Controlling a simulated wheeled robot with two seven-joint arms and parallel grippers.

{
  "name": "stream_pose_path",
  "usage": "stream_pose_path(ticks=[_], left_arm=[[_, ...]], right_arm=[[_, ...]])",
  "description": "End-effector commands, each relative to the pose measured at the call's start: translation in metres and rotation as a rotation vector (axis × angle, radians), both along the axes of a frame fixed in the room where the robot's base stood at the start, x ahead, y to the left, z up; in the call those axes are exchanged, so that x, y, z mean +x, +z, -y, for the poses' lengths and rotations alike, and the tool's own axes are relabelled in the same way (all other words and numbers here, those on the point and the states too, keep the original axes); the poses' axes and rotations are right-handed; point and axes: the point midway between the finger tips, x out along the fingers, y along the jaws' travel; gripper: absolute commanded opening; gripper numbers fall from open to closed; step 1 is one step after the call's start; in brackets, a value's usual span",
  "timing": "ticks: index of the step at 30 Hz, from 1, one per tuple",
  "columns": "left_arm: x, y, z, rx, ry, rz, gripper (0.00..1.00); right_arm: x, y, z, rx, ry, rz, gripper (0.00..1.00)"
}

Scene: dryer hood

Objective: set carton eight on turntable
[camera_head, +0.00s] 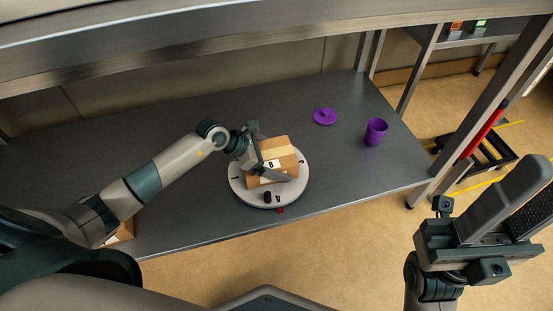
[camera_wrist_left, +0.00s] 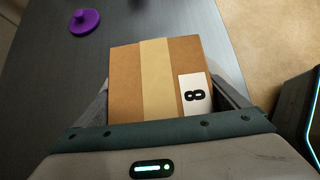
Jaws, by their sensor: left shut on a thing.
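The carton marked 8 (camera_head: 281,154) is a brown box with a lighter tape strip and a white label. It is over the white turntable (camera_head: 238,190); I cannot tell whether it touches the disc. My left gripper (camera_head: 272,158) is shut on the carton, with a finger on each side. The carton (camera_wrist_left: 150,75) fills the middle of the left wrist view, its label to the right. The turntable has numbers on its rim, with 4 at the front and 1 at the left. My right gripper (camera_head: 505,205) is at the lower right, fingers apart, empty and away from the table.
A purple cup (camera_head: 376,132) and a purple lid (camera_head: 325,116) stand on the grey table (camera_head: 190,220) right of the turntable. Another carton (camera_head: 122,232) is partly hidden behind my left arm. A metal hood edge (camera_head: 250,45) spans the top.

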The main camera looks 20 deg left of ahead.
Motion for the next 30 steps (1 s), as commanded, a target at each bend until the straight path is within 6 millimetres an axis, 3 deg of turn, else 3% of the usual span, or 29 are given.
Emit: stream_pose_path(ticks=[17, 18, 19, 30], left_arm=[[0.001, -0.008, 0.000, -0.001, 0.000, 0.002, 0.47], [0.001, -0.008, 0.000, -0.001, 0.000, 0.002, 0.96], [0.001, -0.008, 0.000, -0.001, 0.000, 0.002, 1.00], [0.000, -0.010, 0.000, 0.001, 0.000, -0.001, 1.00]], right_arm=[[0.000, -0.007, 0.000, 0.000, -0.001, -0.001, 0.36], [0.000, -0.007, 0.000, 0.000, -0.001, -0.001, 0.36], [0.000, -0.006, 0.000, 0.000, -0.001, -0.001, 0.36], [0.001, -0.006, 0.000, -0.001, 0.000, -0.006, 0.36]])
